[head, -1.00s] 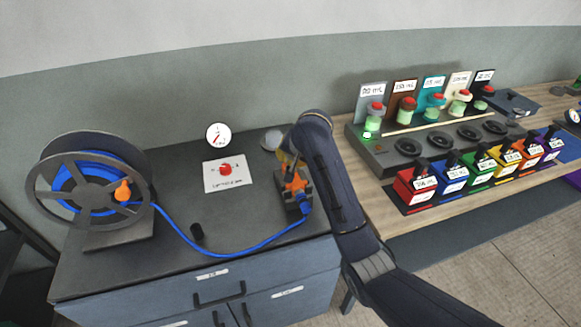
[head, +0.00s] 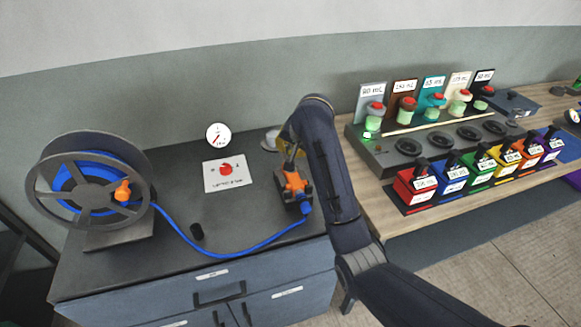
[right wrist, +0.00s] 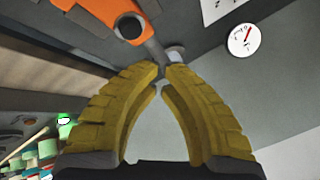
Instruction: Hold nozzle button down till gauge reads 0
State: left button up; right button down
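The orange nozzle (head: 293,184) sits in a dark holder on the dark cabinet top, with a blue hose joined to its front end. Its orange body also shows in the right wrist view (right wrist: 104,14). My right gripper (head: 287,157) is just above the rear of the nozzle. In the right wrist view its yellow fingers (right wrist: 161,72) meet at the tips, with nothing clearly held; whether they touch the button is unclear. The round white gauge (head: 218,134) is on the wall, and also in the right wrist view (right wrist: 243,40). Its red needle is slanted; the reading is too small to tell.
A hose reel (head: 90,190) stands at the left, with blue hose (head: 225,254) running across the cabinet top. A white card (head: 226,175) lies left of the nozzle. A dispenser rack (head: 395,165) and several coloured boxes stand on the wooden table to the right.

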jog(key=shift+r, duration=1.2)
